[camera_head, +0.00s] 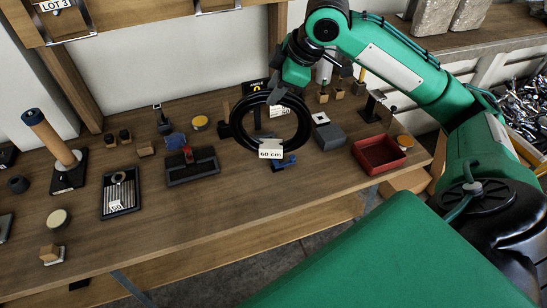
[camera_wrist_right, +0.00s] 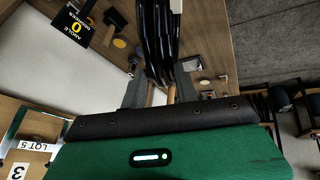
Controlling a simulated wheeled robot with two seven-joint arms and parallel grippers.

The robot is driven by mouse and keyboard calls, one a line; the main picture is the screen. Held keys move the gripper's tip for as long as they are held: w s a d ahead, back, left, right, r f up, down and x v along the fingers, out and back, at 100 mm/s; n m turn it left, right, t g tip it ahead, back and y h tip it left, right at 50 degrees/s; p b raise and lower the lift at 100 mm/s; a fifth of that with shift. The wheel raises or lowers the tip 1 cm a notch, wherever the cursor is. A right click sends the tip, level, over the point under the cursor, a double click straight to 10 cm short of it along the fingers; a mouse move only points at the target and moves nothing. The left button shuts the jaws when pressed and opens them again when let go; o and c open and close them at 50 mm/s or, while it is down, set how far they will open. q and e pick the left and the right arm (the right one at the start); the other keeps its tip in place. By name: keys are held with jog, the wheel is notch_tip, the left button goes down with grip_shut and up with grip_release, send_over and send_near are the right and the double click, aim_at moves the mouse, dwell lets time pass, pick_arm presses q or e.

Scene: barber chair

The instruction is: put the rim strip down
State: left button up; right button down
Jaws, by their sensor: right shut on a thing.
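The rim strip (camera_head: 305,125) is a black coil of several loops with a white "60 cm" tag at its lower left. My right gripper (camera_head: 276,93) is shut on the top of the coil, which hangs upright in front of the back part of the workbench (camera_head: 240,205). In the right wrist view the black loops (camera_wrist_right: 158,35) run between the fingers of the gripper (camera_wrist_right: 160,90). I cannot tell whether the coil's bottom touches the bench. My left gripper is not in view.
A dark grey block (camera_head: 330,136) and a red tray (camera_head: 379,155) stand right of the coil. A blue item (camera_head: 285,162) is just below it. A black tray (camera_head: 192,168) and a slotted black tray (camera_head: 120,194) are to the left. The front of the bench is mostly clear.

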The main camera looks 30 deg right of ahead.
aim_at(276, 146)
notch_tip(276, 146, down, 18)
jog(key=shift+f+p, duration=0.1)
jog(key=shift+p, duration=0.5)
jog(key=shift+f, duration=0.1)
jog(key=c, duration=1.1)
grip_release()
jog(key=shift+o, duration=0.2)
jog(key=b+v, duration=0.1)
jog(key=v, duration=1.1)
